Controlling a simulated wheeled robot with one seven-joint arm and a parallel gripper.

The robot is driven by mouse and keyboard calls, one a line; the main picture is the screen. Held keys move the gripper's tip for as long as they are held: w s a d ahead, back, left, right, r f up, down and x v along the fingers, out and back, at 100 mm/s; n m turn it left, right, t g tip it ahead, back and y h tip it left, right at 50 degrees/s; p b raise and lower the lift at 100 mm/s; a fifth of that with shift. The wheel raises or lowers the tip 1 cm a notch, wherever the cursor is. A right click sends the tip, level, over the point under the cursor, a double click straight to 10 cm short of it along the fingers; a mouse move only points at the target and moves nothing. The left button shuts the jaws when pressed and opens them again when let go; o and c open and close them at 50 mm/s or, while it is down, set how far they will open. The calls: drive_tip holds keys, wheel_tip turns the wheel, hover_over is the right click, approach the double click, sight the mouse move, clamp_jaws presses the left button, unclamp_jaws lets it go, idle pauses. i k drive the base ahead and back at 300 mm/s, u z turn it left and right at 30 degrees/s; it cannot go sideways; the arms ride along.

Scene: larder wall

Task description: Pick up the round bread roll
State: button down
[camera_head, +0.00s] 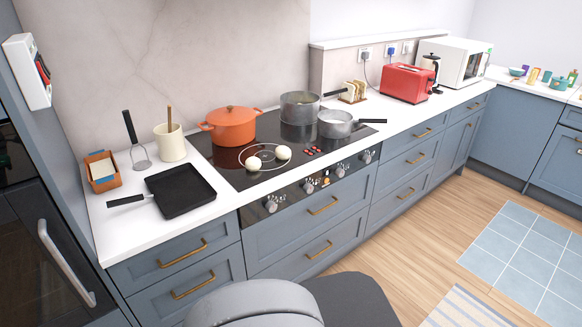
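Two small, pale, round things sit on the front left of the black hob (225,172). One pale round thing (253,163) is at the left and the other pale round thing (284,153) is just to its right, apart from it. Either could be the round bread roll, but they are too small to tell for sure. No other thing in view is clearly a bread roll. My gripper is not in view. Only a grey rounded part of my own body shows at the bottom edge.
An orange pot (232,127) stands behind the pale things. A grey pot (300,107) and a saucepan (336,123) are to the right. A square black pan (181,190) lies on the white counter (130,240) at left. A red toaster (407,83) stands further right.

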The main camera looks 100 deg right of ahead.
sight(253, 164)
drive_tip(key=u, duration=0.05)
drive_tip(key=k, duration=1.2)
drive_tip(key=z, duration=1.2)
drive_tip(key=i, duration=0.45)
